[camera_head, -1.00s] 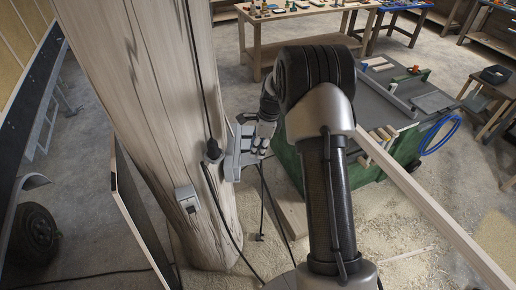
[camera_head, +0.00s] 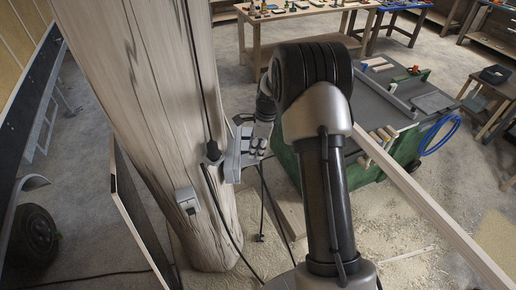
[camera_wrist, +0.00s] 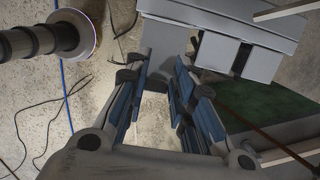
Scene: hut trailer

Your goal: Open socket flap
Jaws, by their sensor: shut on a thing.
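A grey socket box (camera_head: 232,165) is beside the wooden post, left of my arm in the head view. In the wrist view the box (camera_wrist: 225,14) is at the top, with several grey flaps below its edge. The left socket flap (camera_wrist: 163,42) reaches down between the tips of my gripper (camera_wrist: 158,78), whose blue-padded fingers are shut on it. The middle flap (camera_wrist: 217,52) and the right flap (camera_wrist: 262,63) are outside the fingers. In the head view the wrist is close against the box, and the fingertips cannot be made out clearly.
The wooden post (camera_head: 150,100) rises left of the box and carries cables and a smaller grey box (camera_head: 187,199). A dark-topped green bench (camera_head: 400,95) and a long wooden beam (camera_head: 430,210) are on the right. A cylindrical thing (camera_wrist: 40,38) is at the wrist view's upper left.

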